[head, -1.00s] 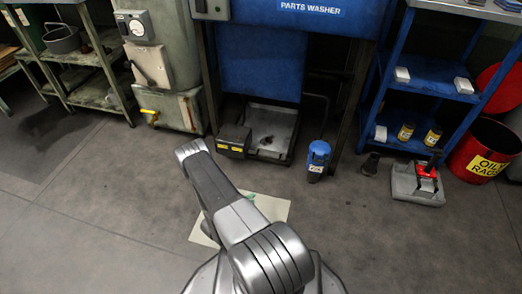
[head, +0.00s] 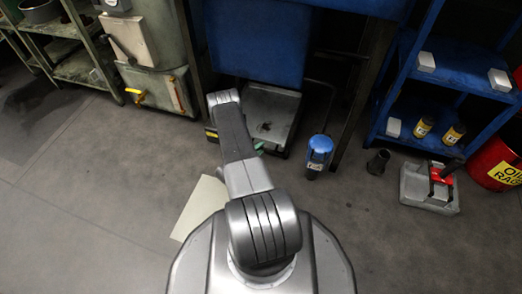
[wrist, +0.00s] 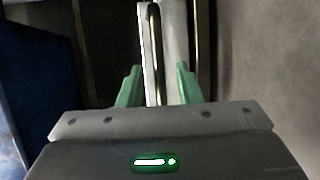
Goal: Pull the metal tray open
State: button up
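The metal tray (head: 272,108) is a shallow grey pan on the floor under the blue parts washer, with a small dark patch inside. My arm covers its left part in the head view. My gripper is mostly hidden there behind my arm, with a bit of green finger (head: 259,146) showing near the tray's front. In the wrist view my gripper (wrist: 158,76) has its two green fingers apart. A pale strip with dark-brown edges (wrist: 175,40), probably part of the tray, runs ahead of and between the fingers. I cannot tell whether they touch it.
A dark box with a yellow label (head: 210,133) is mostly hidden behind my arm. A pale sheet (head: 202,204) lies on the floor. A blue shelf (head: 455,75) and red bin (head: 495,165) stand right.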

jog(key=shift+w+d+f, duration=0.1)
jog(key=shift+w+d, duration=0.35)
grip_shut()
jog(key=shift+s, duration=0.1)
